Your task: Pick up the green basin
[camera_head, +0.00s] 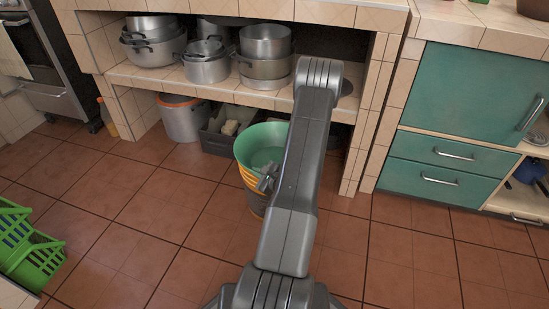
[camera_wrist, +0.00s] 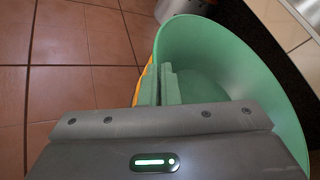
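The green basin (camera_head: 262,143) sits on top of a stack of yellow-orange containers (camera_head: 254,187) on the floor, in front of the counter's lower opening. My gripper (camera_head: 267,179) is at its near right side, partly hidden by my arm. In the wrist view the basin (camera_wrist: 235,60) fills the right side, its rim curving around. The two fingers of my gripper (camera_wrist: 161,84) are close together at its left wall, one on the outer side and one on the inner side, and look shut on that wall. The fingertips are partly hidden.
Metal pots (camera_head: 265,45) stand on the tiled shelf (camera_head: 150,80) above. A grey bucket with an orange rim (camera_head: 183,118) and a dark crate (camera_head: 222,140) are behind the basin. Green plastic crates (camera_head: 35,262) are at the left. The floor tiles (camera_head: 130,210) left of the stack are clear.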

